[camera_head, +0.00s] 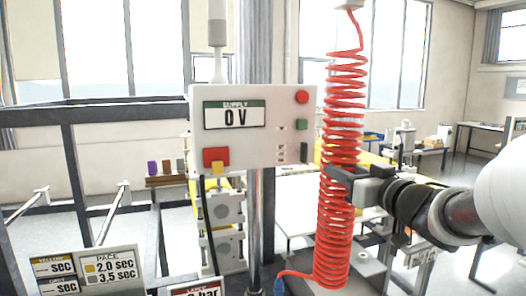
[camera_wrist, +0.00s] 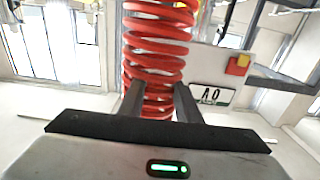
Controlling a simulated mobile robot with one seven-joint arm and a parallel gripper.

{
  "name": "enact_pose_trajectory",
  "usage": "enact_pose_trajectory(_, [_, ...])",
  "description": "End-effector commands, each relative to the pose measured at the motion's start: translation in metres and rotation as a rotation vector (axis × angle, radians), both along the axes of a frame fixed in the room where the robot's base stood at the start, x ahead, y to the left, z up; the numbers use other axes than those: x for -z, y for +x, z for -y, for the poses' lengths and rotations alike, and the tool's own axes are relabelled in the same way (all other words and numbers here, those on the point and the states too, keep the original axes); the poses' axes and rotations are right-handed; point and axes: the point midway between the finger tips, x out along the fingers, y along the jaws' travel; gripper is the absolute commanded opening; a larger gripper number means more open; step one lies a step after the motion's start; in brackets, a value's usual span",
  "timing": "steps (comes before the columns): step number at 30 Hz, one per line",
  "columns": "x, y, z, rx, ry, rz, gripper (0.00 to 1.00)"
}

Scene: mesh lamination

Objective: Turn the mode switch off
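A white control panel (camera_head: 262,108) hangs on a post in the head view. A dark switch (camera_head: 304,152) sits at its lower right, under a green button (camera_head: 302,125) and a red button (camera_head: 302,97). I cannot read labels beside it, so I cannot tell whether it is the mode switch or how it is set. My gripper (camera_head: 346,178) is at the red coiled hose, right of the panel. In the wrist view its fingers (camera_wrist: 160,97) stand apart.
The red coiled hose (camera_head: 345,100) hangs between my arm and the panel's right side; in the wrist view it (camera_wrist: 155,60) fills the view beyond the fingers, contact unclear. A dark frame (camera_head: 75,180) stands left. Tables (camera_head: 300,205) stand behind the post.

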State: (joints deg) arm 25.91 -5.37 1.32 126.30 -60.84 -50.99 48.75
Motion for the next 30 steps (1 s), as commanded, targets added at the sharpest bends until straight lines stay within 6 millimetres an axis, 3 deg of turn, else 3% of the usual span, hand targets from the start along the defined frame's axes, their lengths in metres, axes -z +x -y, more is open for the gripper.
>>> enact_pose_trajectory(5, [0.001,0.024,-0.008,-0.001,0.001,0.000,0.30])
enact_pose_trajectory(21, [0.000,0.133,-0.044,0.000,-0.001,0.000,0.30])
enact_pose_trajectory(30, [0.000,0.160,-0.052,0.002,-0.003,0.000,0.30])
